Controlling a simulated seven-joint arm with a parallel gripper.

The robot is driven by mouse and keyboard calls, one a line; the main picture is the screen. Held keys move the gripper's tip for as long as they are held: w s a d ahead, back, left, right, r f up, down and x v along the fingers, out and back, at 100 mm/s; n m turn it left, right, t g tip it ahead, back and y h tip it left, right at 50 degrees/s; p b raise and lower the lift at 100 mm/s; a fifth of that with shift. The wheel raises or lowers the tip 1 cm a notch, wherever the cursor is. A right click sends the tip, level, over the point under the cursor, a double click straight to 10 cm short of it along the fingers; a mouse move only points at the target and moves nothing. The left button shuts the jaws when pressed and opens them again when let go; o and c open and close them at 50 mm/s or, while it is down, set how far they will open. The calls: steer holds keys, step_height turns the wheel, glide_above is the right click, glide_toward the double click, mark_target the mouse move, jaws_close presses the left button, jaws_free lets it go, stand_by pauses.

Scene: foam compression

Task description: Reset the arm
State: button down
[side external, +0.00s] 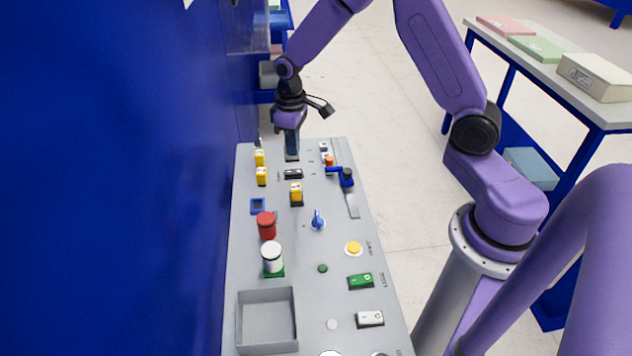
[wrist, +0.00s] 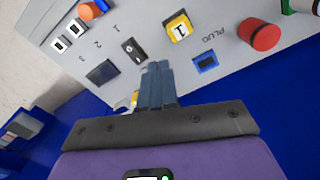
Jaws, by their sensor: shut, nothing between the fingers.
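My purple arm reaches over the far end of a grey control panel (side external: 335,225). My gripper (side external: 292,155) points down at the panel's far end, with its fingertips close to the surface. I cannot tell from the side view whether they touch it. In the wrist view my gripper (wrist: 157,68) shows its fingers together with nothing between them.
The panel carries a red cylinder (side external: 267,225), a white cylinder (side external: 272,258), a blue knob (side external: 318,220), a blue lever (side external: 346,178), a yellow button (side external: 354,248) and an open grey tray (side external: 240,322). A blue wall (side external: 110,180) borders the left. A table (side external: 545,60) with boxes stands right.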

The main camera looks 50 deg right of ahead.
steer(key=s+a+r+n, duration=0.2)
steer(key=s+a+r, duration=0.2)
steer(key=s, duration=0.4)
steer(key=s+a+r+n, duration=0.2)
steer(key=s+a+r, duration=0.25)
steer(key=s, duration=0.25)
steer(key=s+d+r+n, duration=0.1)
steer(key=s+n, duration=0.1)
steer(key=s, duration=0.6)
steer(key=s+d+r+n, duration=0.2)
steer(key=s, duration=0.6)
steer(key=shift+s, duration=0.15)
steer(key=w+a+f+m, duration=0.1)
steer(key=w+m, duration=0.5)
steer(key=w, duration=0.4)
steer(key=w+a+f+m, duration=0.15)
steer(key=w+m, duration=0.35)
steer(key=w, duration=0.6)
steer(key=w+d+f+m, duration=0.3)
steer(key=w+d+m, duration=0.2)
steer(key=w, duration=0.2)
steer(key=w+d+f+m, duration=0.2)
steer(key=w+d+m, duration=0.3)
steer(key=w, duration=0.3)
steer(key=shift+w+d+f, duration=0.25)
steer(key=shift+d+f, duration=0.15)
steer(key=shift+d, duration=0.35)
